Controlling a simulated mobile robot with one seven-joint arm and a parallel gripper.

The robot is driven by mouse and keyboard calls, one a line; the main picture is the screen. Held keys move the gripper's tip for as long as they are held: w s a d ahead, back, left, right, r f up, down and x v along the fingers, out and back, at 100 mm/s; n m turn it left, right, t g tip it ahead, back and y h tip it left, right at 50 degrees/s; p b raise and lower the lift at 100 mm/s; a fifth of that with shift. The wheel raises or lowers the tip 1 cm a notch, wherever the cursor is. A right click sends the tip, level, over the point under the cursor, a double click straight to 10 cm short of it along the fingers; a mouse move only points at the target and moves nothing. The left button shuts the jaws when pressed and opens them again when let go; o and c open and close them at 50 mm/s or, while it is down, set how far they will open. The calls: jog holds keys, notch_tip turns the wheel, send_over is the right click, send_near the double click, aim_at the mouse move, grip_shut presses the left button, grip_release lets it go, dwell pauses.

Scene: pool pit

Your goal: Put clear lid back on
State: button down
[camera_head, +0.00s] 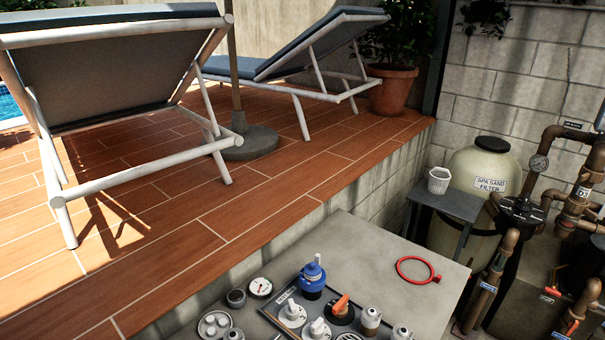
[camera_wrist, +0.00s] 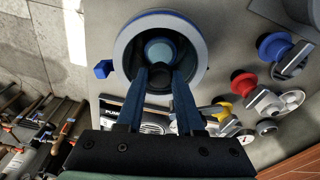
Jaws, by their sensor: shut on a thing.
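In the wrist view my gripper (camera_wrist: 160,78) has two blue fingers a little apart, reaching to a round lid-like thing (camera_wrist: 192,40). It has a broad grey ring, a blue rim, a blue tab at its left and a dark middle with a teal round part. It looks like the clear lid, but I cannot tell how clear it is. My gripper is shut on it; the exact grip is partly hidden by the fingers. In the head view neither my gripper nor this lid can be made out. A dark pump (camera_head: 522,210) stands among brown pipes at the right.
In the head view, a grey bench (camera_head: 365,250) holds a red ring (camera_head: 418,270), a blue-topped part (camera_head: 312,278), a gauge (camera_head: 260,288) and several valves. A sand filter (camera_head: 478,170) stands behind.

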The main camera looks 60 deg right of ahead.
jog(key=shift+f, duration=0.1)
dwell(0.3)
jog(key=shift+c, duration=1.5)
grip_release()
jog(key=shift+r+p, duration=2.5)
jog(key=shift+r, duration=0.1)
jog(key=shift+r+p, duration=1.9)
jog(key=shift+p, duration=0.05)
